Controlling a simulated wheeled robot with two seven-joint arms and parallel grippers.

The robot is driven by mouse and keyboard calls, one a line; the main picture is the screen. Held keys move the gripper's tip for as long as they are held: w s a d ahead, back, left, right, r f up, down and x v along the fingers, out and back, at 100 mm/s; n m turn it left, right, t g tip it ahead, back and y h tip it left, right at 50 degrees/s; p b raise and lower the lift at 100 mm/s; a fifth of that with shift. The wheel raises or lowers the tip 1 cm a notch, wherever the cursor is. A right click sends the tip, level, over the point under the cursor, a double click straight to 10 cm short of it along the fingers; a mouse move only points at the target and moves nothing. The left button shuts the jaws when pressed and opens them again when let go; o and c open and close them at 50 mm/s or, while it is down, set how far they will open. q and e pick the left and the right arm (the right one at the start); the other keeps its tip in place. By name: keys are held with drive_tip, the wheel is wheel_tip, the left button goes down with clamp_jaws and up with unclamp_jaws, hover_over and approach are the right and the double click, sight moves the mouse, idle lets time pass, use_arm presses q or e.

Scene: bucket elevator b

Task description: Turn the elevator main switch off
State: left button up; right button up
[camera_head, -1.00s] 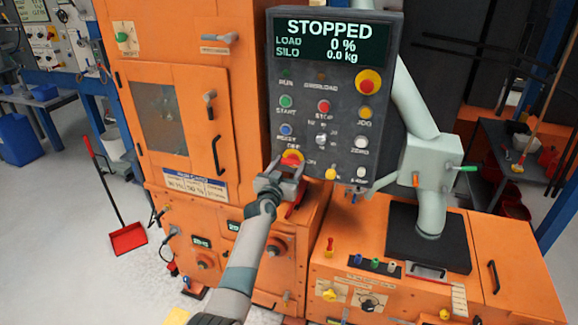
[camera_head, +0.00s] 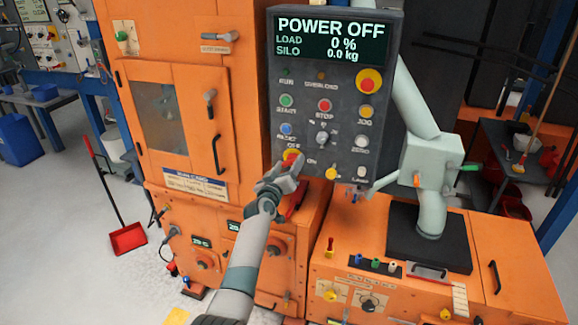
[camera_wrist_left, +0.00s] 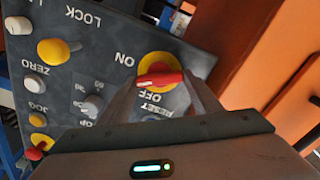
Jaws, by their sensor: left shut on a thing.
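The main switch is a red handle on a yellow disc (camera_head: 291,155) at the lower left of the dark control panel (camera_head: 333,60). In the left wrist view the red handle (camera_wrist_left: 160,79) lies nearly across the picture between the ON and OFF labels. My left gripper (camera_head: 285,170) is at the switch, its fingers shut on the red handle and partly hiding it in the head view. The display (camera_head: 331,40) reads POWER OFF, LOAD 0 %, SILO 0.0 kg. My right gripper is not in view.
Several buttons surround the switch, among them a blue reset button (camera_head: 286,129) above it and a yellow knob (camera_head: 331,173) to its right. A grey box with levers (camera_head: 431,165) stands right of the panel. A red dustpan (camera_head: 129,238) lies on the floor at left.

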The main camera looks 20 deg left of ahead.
use_arm(q)
drive_tip(key=n, duration=0.5)
drive_tip(key=shift+f+n, duration=0.1)
drive_tip(key=shift+n, duration=0.2)
drive_tip(key=n, duration=0.6)
drive_tip(key=shift+a+f, duration=0.1)
drive_tip(key=o, duration=1.1)
drive_tip(key=shift+s, duration=0.1)
